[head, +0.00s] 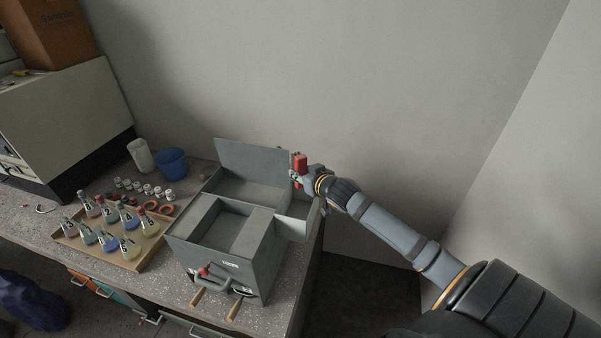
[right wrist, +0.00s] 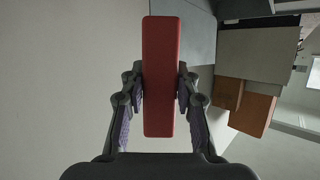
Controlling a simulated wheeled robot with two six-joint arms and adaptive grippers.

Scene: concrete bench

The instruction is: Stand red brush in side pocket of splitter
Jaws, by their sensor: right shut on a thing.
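The red brush (head: 299,162) is held by my right gripper (head: 302,178) above the right side of the splitter. In the right wrist view the brush (right wrist: 161,78) is a long red block between the two fingers, which press on its sides. The splitter (head: 228,260) is a grey metal box with open compartments and a raised back panel, standing on the bench. Its side pocket (head: 292,228) sticks out at the right side, below the gripper; the arm hides part of that area. My left gripper is not in view.
A wooden tray (head: 128,266) of labelled flasks is left of the splitter. Small jars, orange rings, a blue cup (head: 171,164) and a white cylinder (head: 141,156) stand behind it. The bench (head: 300,285) ends just right of the splitter; a wall rises behind.

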